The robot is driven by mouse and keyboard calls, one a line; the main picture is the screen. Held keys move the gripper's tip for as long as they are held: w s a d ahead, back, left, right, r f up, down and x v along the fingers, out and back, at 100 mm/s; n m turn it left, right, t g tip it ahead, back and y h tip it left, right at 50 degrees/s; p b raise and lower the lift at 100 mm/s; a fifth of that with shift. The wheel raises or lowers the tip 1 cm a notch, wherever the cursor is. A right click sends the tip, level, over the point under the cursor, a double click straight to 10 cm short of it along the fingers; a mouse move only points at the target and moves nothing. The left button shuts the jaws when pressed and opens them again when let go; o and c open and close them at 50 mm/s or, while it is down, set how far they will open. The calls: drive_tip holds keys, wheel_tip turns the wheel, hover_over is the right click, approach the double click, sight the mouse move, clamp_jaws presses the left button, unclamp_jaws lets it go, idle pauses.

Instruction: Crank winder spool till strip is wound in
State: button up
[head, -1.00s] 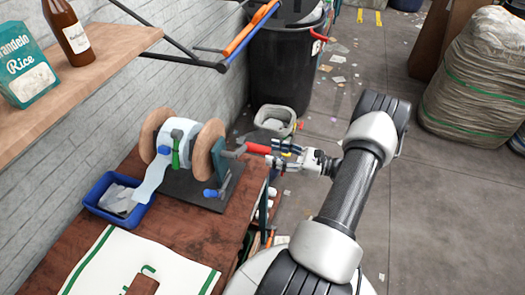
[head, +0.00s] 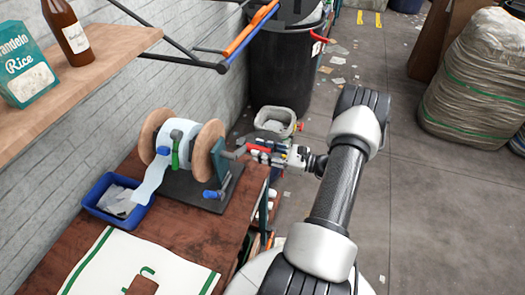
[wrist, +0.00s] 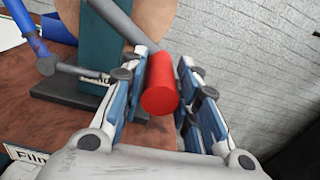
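The winder spool (head: 155,135) has two round wooden flanges and stands on a dark base plate on the bench. A pale strip (head: 152,178) hangs from its drum toward the blue tray. The grey crank arm (head: 234,153) ends in a red handle (head: 258,148), which points right over the bench edge. In the wrist view the red handle (wrist: 162,85) lies between my fingers. My gripper (wrist: 166,62) closes closely around it, and its tips reach toward the crank arm (wrist: 118,20). The gripper also shows in the head view (head: 266,154), partly covering the handle.
A blue tray (head: 92,200) with pale scraps sits left of the spool. A blue-knobbed lever (head: 212,194) sticks out at the base plate's front. A shelf (head: 105,62) with a bottle and rice bag is at upper left. A black bin (head: 285,65) stands behind my gripper.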

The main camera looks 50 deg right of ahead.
clamp_jaws()
drive_tip(key=shift+a+f, duration=0.1)
drive_tip(key=shift+f, duration=0.1)
idle(0.4)
